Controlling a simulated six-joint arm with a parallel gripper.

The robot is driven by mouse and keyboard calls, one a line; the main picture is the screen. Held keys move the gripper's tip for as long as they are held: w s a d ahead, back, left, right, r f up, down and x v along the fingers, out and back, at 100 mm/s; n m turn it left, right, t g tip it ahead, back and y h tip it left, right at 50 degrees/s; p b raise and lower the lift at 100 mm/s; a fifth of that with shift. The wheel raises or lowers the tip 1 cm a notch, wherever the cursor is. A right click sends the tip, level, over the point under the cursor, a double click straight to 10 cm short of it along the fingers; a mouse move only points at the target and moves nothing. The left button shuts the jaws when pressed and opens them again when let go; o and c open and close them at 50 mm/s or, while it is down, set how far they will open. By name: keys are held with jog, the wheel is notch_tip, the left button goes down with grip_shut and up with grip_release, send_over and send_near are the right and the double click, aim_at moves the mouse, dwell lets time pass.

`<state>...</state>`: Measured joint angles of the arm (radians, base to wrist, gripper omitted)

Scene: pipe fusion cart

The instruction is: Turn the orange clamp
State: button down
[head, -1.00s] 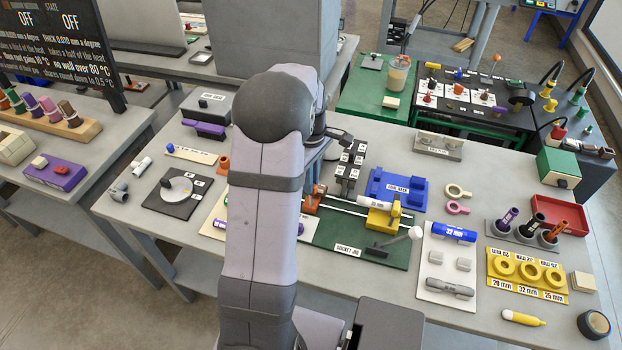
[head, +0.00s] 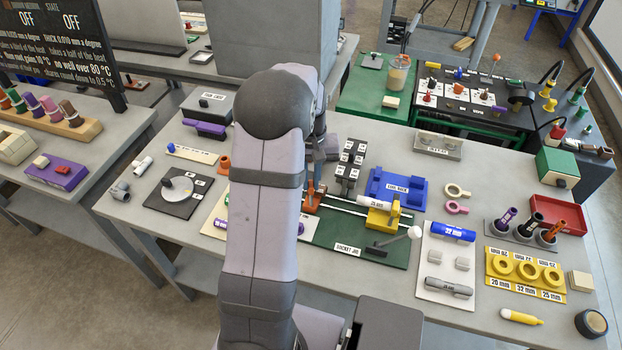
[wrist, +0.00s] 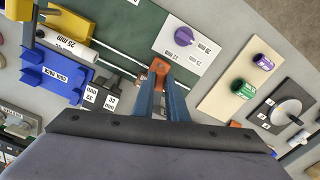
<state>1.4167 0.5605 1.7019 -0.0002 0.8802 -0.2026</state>
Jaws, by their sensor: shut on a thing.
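The orange clamp (head: 313,200) stands on the green socket jig (head: 340,237), at the left end of its rails and just right of my arm. In the wrist view the clamp (wrist: 159,67) sits between the blue fingertips of my gripper (wrist: 160,78), which are shut on it. In the head view my arm hides part of the clamp and the jig's left side. A yellow clamp (head: 384,217) stands further right on the same rails, with a white 25 mm pipe (head: 371,199) beside it.
A blue rack (head: 397,188) and a black block with labelled pieces (head: 349,168) stand close behind the jig. A lever with a white knob (head: 415,232) sticks up at the jig's right. A white plate with a purple knob (wrist: 184,36) is close by in the wrist view.

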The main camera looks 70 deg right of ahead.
aim_at(311, 184)
jog(key=shift+r+m, duration=0.1)
jog(key=shift+m, duration=1.9)
jog(key=shift+d, duration=0.1)
jog(key=c, duration=1.8)
grip_release()
jog(key=shift+o, duration=0.2)
jog(key=shift+r+b, duration=1.1)
jog(key=shift+r, duration=2.55)
